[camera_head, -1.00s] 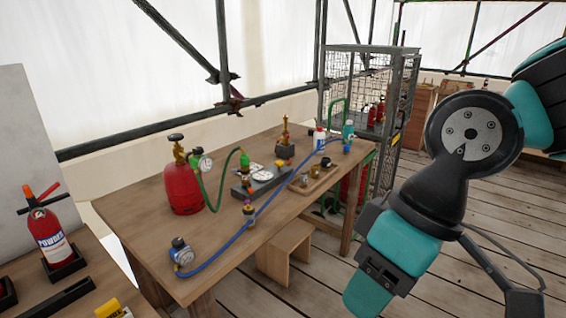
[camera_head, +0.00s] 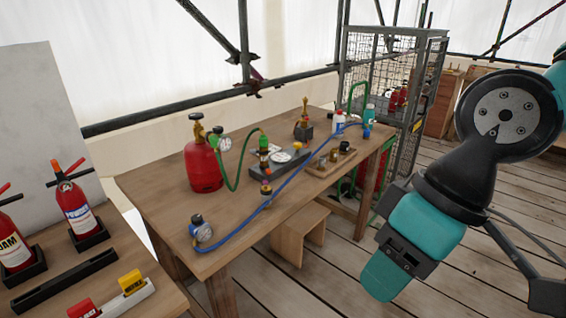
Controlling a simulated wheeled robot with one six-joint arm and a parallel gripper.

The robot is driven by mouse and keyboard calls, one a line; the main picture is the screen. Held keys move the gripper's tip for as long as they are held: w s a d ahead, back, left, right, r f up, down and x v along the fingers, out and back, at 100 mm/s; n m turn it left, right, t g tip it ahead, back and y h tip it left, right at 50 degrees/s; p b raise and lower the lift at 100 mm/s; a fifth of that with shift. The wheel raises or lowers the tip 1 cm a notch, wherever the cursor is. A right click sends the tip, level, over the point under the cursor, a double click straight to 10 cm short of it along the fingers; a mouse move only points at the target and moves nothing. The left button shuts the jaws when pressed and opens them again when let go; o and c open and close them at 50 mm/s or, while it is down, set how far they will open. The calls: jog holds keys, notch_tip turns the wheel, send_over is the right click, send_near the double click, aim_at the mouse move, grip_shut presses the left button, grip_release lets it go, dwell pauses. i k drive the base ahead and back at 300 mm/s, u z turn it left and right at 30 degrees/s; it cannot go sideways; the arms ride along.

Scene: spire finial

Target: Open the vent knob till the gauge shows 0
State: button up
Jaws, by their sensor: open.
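On the wooden table, a dark grey block (camera_head: 262,186) carries a white-faced dial (camera_head: 280,157) and a green fitting (camera_head: 263,142). A small brass fitting with red and dark parts (camera_head: 266,189) stands in front of it, by the blue hose. I cannot tell which part is the vent knob. No dial reading is legible. My arm is at the right, away from the table's fittings; my gripper's fingers do not show.
A green hose (camera_head: 233,184) and a blue hose (camera_head: 284,188) cross the tabletop. A small wooden tray (camera_head: 322,172) and a brass-topped device (camera_head: 304,127) stand further right. A wooden stool (camera_head: 300,232) is below. Extinguishers (camera_head: 77,210) stand left. The plank floor is open on the right.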

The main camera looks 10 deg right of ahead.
aim_at(297, 146)
jog(key=u, duration=0.35)
jog(key=k, duration=0.45)
jog(key=z, duration=0.6)
jog(key=i, duration=1.4)
jog(key=u, duration=0.5)
jog(key=i, duration=0.35)
jog(key=u, duration=0.45)
